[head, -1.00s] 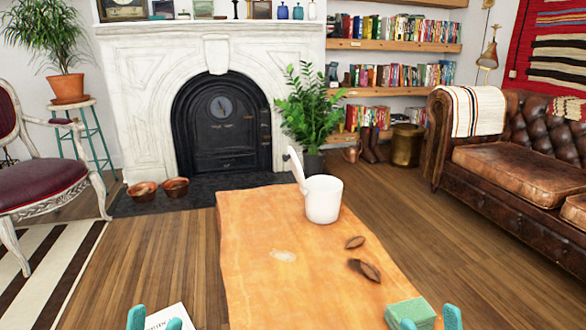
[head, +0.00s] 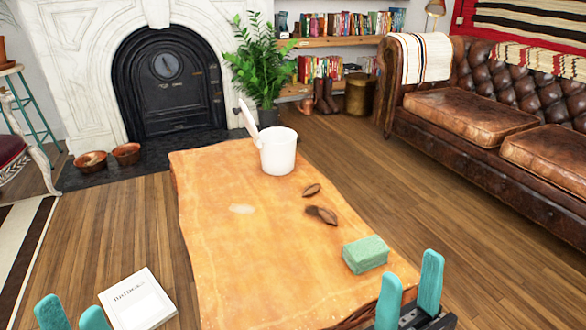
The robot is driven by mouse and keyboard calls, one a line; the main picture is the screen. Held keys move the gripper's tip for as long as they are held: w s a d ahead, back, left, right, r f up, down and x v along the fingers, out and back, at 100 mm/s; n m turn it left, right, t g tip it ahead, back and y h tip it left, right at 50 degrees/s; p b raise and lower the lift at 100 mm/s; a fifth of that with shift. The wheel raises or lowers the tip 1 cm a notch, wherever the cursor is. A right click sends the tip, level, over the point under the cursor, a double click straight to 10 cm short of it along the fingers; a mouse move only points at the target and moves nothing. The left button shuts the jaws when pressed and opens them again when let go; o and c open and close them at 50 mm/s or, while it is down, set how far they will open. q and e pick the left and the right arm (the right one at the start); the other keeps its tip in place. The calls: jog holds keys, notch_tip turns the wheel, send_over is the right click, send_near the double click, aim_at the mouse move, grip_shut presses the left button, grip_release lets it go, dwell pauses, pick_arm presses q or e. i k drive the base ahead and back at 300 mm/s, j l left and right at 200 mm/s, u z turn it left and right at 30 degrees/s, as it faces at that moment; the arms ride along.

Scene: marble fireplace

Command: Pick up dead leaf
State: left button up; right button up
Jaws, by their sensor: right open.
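Two brown dead leaves lie on the wooden table (head: 225,270). The smaller leaf (head: 312,190) is just beyond the larger, darker one (head: 322,215). A white pot (head: 278,152) with a long upright handle stands on the table behind them. My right gripper (head: 410,292) has its teal fingers apart, empty, at the table's near right corner, nearer than the leaves. My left gripper (head: 72,316) shows only its fingertips at the bottom left, apart with nothing visible between them, off the table's left side.
A green sponge (head: 366,254) lies on the table between the leaves and my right gripper. A white book (head: 138,300) is at the lower left beside the table. A brown leather sofa (head: 490,120) stands to the right. The table's left half is mostly clear.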

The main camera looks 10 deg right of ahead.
aim_at(309, 189)
jog(key=i+l+z, duration=0.75)
jog(key=i+l, duration=0.15)
